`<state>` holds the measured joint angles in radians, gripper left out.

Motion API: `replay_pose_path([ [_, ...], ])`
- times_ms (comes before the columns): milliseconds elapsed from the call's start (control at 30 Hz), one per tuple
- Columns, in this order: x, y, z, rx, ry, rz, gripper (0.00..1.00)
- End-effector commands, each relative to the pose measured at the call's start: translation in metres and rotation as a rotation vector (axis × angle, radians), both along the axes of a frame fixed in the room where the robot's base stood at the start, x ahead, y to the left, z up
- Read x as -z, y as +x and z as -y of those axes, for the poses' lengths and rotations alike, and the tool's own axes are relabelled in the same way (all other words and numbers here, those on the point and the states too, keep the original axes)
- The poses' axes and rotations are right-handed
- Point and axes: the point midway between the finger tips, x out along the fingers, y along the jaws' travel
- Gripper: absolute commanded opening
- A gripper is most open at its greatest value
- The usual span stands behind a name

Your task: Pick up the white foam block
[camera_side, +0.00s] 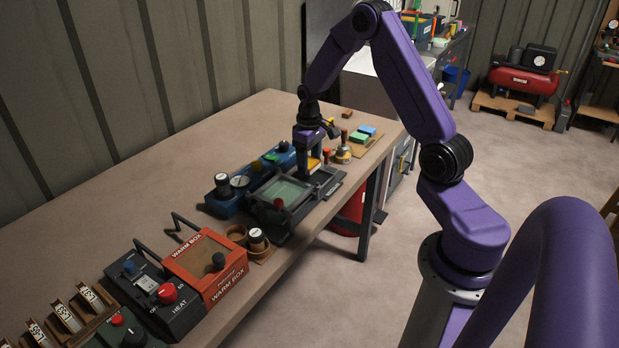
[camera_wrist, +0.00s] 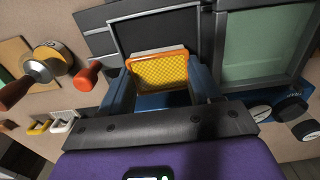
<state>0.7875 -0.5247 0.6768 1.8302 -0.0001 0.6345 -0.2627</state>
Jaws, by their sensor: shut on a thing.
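My gripper (camera_side: 315,165) points down over the dark tray fixture (camera_side: 332,187) near the bench's right end. In the wrist view my gripper (camera_wrist: 160,78) has its blue fingers on both sides of a yellow mesh piece with an orange rim (camera_wrist: 158,73), and is shut on it. This piece also shows small and orange between the fingers in the side view. A pale off-white strip (camera_wrist: 158,50) shows along its far edge. It could be the white foam block, but most of it is hidden and I cannot tell. I cannot tell whether the held piece touches the tray.
A green-glass panel (camera_wrist: 262,45) in a dark frame lies right beside the fingers. A red-handled tool (camera_wrist: 88,74) and a knobbed brass weight (camera_wrist: 52,58) stand close on the left. The orange warm box (camera_side: 207,267) is farther along the bench. The back left bench top is clear.

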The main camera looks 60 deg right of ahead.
Motion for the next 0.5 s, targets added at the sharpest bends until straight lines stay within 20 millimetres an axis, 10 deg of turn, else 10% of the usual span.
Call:
replay_pose_path([
  [500, -0.031, 0.0, 0.0, 0.0, 0.0, 0.001, 0.36],
])
